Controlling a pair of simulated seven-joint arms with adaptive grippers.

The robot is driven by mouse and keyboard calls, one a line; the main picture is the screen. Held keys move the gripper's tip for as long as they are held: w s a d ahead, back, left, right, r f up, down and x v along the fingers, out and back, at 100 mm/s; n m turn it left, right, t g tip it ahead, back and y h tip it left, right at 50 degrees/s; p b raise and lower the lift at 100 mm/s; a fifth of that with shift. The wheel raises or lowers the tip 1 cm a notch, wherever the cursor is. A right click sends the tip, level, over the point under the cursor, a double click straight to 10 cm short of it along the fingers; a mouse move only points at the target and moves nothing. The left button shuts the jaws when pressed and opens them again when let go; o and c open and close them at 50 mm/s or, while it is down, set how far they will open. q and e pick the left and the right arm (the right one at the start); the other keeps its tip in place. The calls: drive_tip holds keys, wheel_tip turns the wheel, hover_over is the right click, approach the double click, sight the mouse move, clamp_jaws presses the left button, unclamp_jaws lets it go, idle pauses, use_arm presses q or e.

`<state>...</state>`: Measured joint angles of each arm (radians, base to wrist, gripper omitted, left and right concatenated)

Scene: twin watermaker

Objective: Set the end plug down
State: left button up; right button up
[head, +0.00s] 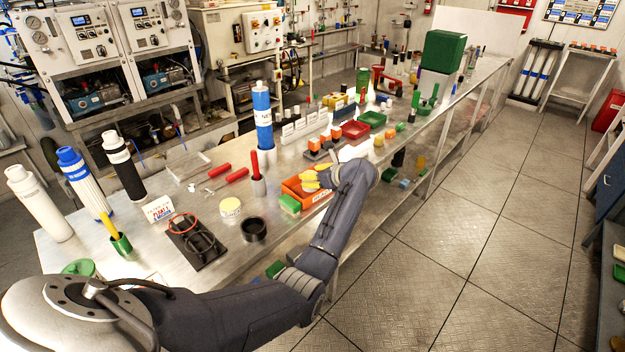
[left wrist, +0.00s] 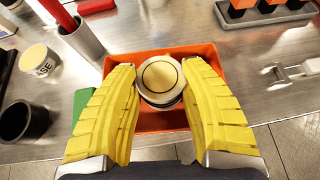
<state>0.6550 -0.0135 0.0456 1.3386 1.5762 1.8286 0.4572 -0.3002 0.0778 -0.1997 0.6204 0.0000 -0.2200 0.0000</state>
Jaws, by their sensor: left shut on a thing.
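The end plug (left wrist: 160,76) is a round, pale, metallic disc with a ringed top and grooved sides. My left gripper (left wrist: 164,88), with yellow ribbed fingers, is shut on it, one finger on each side. The plug is over the orange tray (left wrist: 205,50); I cannot tell whether it touches the tray floor. In the head view my left gripper (head: 317,174) is at the orange tray (head: 313,200) near the bench's front edge, and the plug cannot be made out there. My right gripper is not in view.
A green block (head: 290,203) is at the tray's left end. A black ring-like cup (head: 253,229), a labelled round tub (head: 230,208) and a metal holder with a red-handled tool (head: 257,180) stand to the left. Orange-topped pieces (head: 314,144) stand behind the tray.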

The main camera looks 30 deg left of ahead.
use_arm(q)
drive_tip(key=shift+f, duration=0.6)
drive_tip(key=shift+f, duration=0.15)
drive_tip(key=o, duration=1.3)
